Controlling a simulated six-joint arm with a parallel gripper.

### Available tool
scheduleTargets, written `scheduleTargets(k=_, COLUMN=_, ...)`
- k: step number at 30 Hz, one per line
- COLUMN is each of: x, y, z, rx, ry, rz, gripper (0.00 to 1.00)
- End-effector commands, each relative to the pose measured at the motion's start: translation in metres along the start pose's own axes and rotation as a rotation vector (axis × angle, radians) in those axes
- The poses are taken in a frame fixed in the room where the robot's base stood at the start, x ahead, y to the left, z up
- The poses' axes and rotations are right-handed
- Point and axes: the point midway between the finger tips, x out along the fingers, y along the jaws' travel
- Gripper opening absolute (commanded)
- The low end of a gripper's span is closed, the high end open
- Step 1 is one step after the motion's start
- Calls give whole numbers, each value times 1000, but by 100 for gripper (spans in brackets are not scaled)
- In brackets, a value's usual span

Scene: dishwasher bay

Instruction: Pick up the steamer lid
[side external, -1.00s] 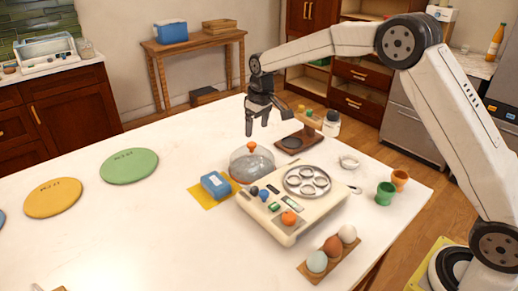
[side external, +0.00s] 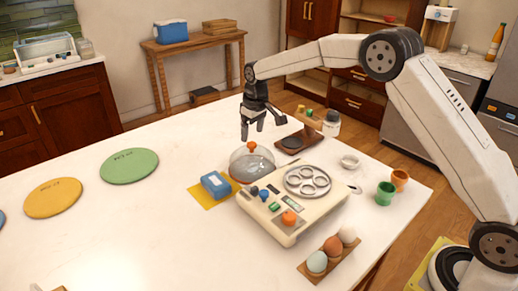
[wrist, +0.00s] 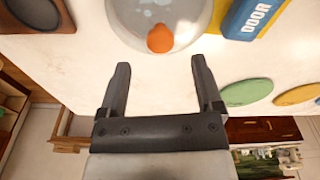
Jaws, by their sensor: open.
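The steamer lid (side external: 250,163) is a clear dome with an orange knob (side external: 252,147), standing on the white table left of the cream steamer base (side external: 292,207). In the wrist view the lid (wrist: 190,15) shows at the top, cut off by the edge, with its orange knob (wrist: 160,38) pointing towards the fingers. My gripper (side external: 252,135) is open and empty, just above and behind the knob in the side view. In the wrist view the gripper (wrist: 157,65) has its two fingers spread, with the knob roughly between their lines but beyond the tips.
A blue box (side external: 215,184) on a yellow sheet (side external: 208,198) sits close left of the lid. A dark wooden stand (side external: 292,146) is behind right. An egg rack (side external: 330,256) is in front. Green and yellow discs (side external: 129,166) lie left, with free table between.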

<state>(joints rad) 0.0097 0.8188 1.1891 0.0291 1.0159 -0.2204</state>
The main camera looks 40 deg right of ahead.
Motion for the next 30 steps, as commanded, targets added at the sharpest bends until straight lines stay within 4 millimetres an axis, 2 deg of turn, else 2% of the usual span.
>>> scheduleTargets(k=5, x=9, y=0, z=1, rx=0, ry=-1, rz=0, gripper=84)
scheduleTargets(k=16, x=48, y=-1, z=3, rx=0, ry=0, rz=0, gripper=84)
scheduleTargets(k=30, x=52, y=-1, z=3, rx=0, ry=0, rz=0, gripper=84)
